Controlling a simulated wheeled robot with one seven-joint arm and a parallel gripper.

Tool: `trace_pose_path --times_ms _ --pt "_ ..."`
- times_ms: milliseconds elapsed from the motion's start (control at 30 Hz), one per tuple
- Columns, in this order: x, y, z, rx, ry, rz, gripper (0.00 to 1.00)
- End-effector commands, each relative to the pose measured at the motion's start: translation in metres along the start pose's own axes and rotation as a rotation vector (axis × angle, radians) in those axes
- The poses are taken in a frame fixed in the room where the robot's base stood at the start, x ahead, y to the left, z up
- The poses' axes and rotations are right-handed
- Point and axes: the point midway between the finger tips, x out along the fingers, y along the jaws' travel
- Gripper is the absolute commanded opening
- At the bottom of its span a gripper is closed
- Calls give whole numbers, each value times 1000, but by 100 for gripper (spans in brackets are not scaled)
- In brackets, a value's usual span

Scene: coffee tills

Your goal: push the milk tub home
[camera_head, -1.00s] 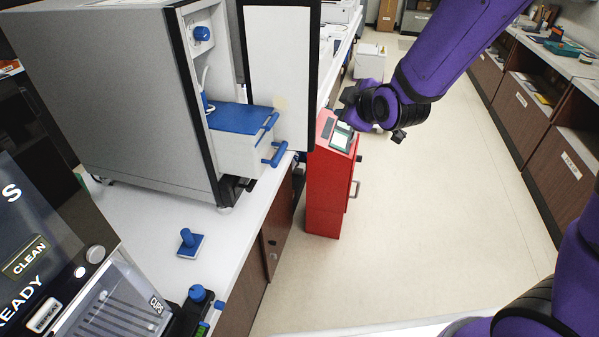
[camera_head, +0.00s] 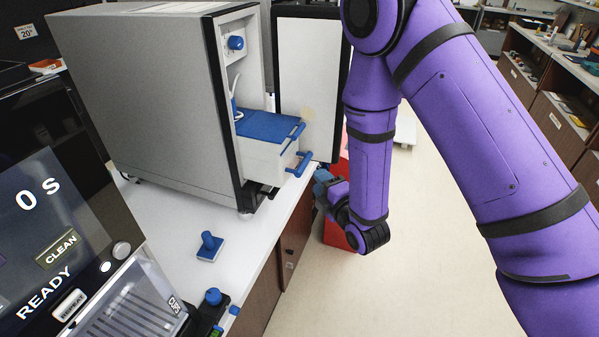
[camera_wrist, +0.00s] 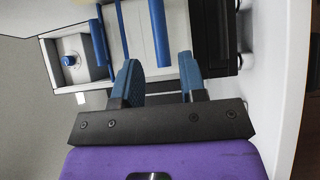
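The milk tub (camera_head: 266,160) is a white box with a blue lid and blue bar handles. It sticks partly out of the open front of the grey cabinet (camera_head: 150,100). My gripper (camera_head: 322,185) is low, just right of the tub's front, partly hidden by my purple arm. In the wrist view the tub's white front and blue bars (camera_wrist: 159,35) are straight ahead. I cannot tell whether a finger touches the tub.
The cabinet's door (camera_head: 308,85) stands open behind the tub. A blue tamper-like tool (camera_head: 209,246) stands on the white counter (camera_head: 170,235). A coffee machine with a display (camera_head: 60,240) is at the front left. A red stand (camera_head: 335,235) is behind my arm.

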Motion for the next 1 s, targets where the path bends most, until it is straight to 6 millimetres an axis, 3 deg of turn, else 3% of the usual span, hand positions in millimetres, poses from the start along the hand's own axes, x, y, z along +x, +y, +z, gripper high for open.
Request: trace_pose_path --times_ms 667,833,1000 --pt "79 1 0 2 -1 2 38" --pt "77 0 0 2 0 0 2" --pt "78 0 -1 1 0 0 0"
